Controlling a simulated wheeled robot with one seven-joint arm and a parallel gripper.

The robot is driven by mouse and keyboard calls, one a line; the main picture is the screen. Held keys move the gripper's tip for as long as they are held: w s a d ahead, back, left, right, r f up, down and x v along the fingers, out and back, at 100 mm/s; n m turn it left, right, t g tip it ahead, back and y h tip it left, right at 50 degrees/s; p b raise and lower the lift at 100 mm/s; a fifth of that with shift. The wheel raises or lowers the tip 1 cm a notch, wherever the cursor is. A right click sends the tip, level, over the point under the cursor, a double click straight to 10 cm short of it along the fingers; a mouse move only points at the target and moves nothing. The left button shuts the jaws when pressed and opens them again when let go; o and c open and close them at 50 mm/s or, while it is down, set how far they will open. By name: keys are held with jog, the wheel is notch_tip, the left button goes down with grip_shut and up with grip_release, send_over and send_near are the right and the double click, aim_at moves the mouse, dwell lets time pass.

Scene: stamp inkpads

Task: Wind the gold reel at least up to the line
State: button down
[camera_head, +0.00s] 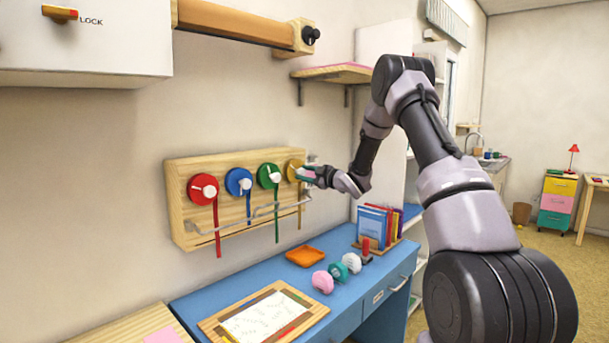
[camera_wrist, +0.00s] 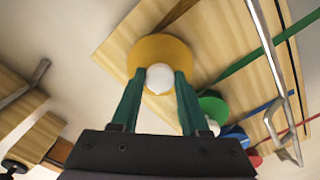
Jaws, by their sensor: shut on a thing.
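The gold reel (camera_head: 294,170) is the rightmost of the reels on a wooden wall board (camera_head: 180,232). Its gold ribbon (camera_head: 299,215) hangs down below it. My gripper (camera_head: 307,174) is at the front of the gold reel. In the wrist view the gold reel (camera_wrist: 150,52) is ahead, and my gripper's green fingers (camera_wrist: 159,80) are shut on its white knob (camera_wrist: 159,77). A red reel (camera_head: 202,188), a blue reel (camera_head: 238,181) and a green reel (camera_head: 268,175) sit to its left, each with a hanging ribbon.
A metal rail (camera_head: 232,224) runs across the front of the board, close to the ribbons. A wooden shelf (camera_head: 335,73) is above right.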

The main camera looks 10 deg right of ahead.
jog(key=n, duration=0.7)
jog(key=shift+f, duration=0.1)
jog(key=n, duration=0.6)
jog(key=shift+n, duration=0.3)
jog(key=n, duration=1.2)
jog(key=shift+n, duration=0.3)
jog(key=shift+c, duration=2.1)
grip_release()
jog(key=v, duration=1.1)
